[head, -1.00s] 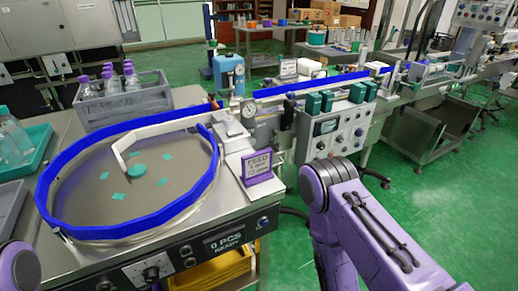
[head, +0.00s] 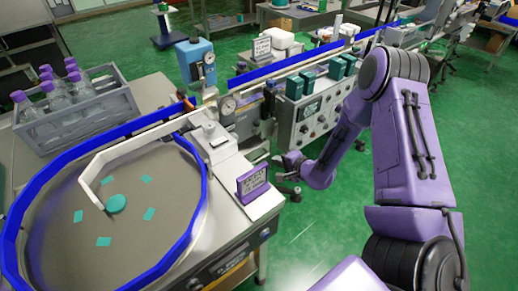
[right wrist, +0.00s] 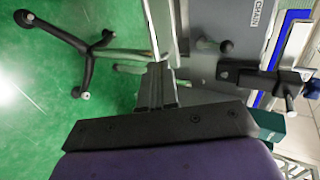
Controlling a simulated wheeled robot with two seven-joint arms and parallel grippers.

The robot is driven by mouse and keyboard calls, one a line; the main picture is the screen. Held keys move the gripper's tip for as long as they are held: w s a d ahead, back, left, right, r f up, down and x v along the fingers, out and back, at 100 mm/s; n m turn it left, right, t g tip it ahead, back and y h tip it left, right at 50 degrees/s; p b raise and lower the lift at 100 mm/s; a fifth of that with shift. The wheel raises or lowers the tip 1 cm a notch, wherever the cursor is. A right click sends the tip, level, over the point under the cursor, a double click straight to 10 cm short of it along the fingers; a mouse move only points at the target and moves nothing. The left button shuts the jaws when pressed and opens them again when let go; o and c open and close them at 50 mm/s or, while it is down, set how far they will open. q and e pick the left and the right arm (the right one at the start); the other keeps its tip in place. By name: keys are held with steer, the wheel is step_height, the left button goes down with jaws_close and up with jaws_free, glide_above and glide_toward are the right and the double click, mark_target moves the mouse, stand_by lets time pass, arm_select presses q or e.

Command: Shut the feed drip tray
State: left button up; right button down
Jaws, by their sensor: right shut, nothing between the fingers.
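I cannot pick out the feed drip tray for sure in either view. A small purple-framed sign (head: 252,182) stands on the corner of the steel turntable bench. My right gripper (head: 285,163) is low beside the machine, just right of the bench, shut and empty. In the right wrist view its closed fingers (right wrist: 157,88) point up past a grey panel (right wrist: 205,72) with a label reading "CHAIN". A dark round knob (right wrist: 226,46) and a black bracket (right wrist: 262,80) are right of the fingers. Contact cannot be told. My left gripper is out of view.
The round turntable (head: 150,235) with a blue rim holds teal pieces. A grey crate of bottles (head: 75,115) stands behind it. A control box (head: 315,110) with teal blocks is behind my right arm. A black-footed stand (right wrist: 88,45) is left of the fingers. Green floor is open at right.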

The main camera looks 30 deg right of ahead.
glide_toward(257, 150)
step_height(257, 150, down, 3)
steer(key=w, duration=0.4)
steer(key=shift+w+a+p, duration=0.2)
steer(key=shift+w+p, duration=0.1)
steer(key=shift+w, duration=0.05)
steer(key=shift+w+f, duration=0.1)
steer(key=shift+w, duration=0.35)
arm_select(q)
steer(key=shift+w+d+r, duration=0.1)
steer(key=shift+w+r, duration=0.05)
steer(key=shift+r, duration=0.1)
